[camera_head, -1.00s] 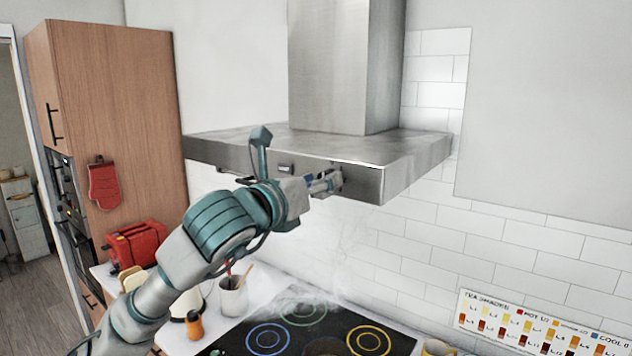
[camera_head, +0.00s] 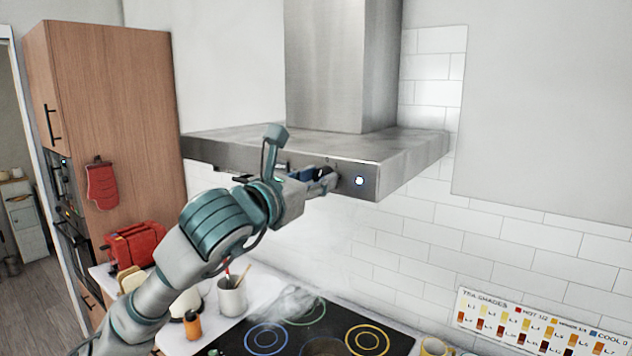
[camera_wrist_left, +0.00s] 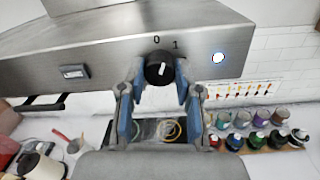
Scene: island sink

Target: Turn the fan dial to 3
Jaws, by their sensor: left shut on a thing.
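The fan dial (camera_wrist_left: 159,68) is a round black knob with a white mark on the front of the steel range hood (camera_head: 420,160). The labels 0 and 1 show above it in the left wrist view; a 3 cannot be made out. The white mark leans slightly right of upright. My left gripper (camera_head: 325,180) is at the hood front, and in the left wrist view its fingers (camera_wrist_left: 157,88) are shut on the dial's two sides. In the head view the gripper hides the dial. My right gripper is not in view.
A round light (camera_head: 359,181) glows blue-white right of the dial. A small panel (camera_wrist_left: 73,72) is left of it. Below are the black cooktop (camera_head: 235,345), with smoke above it, and a utensil cup (camera_head: 232,297). A red toaster (camera_head: 135,245) stands further left.

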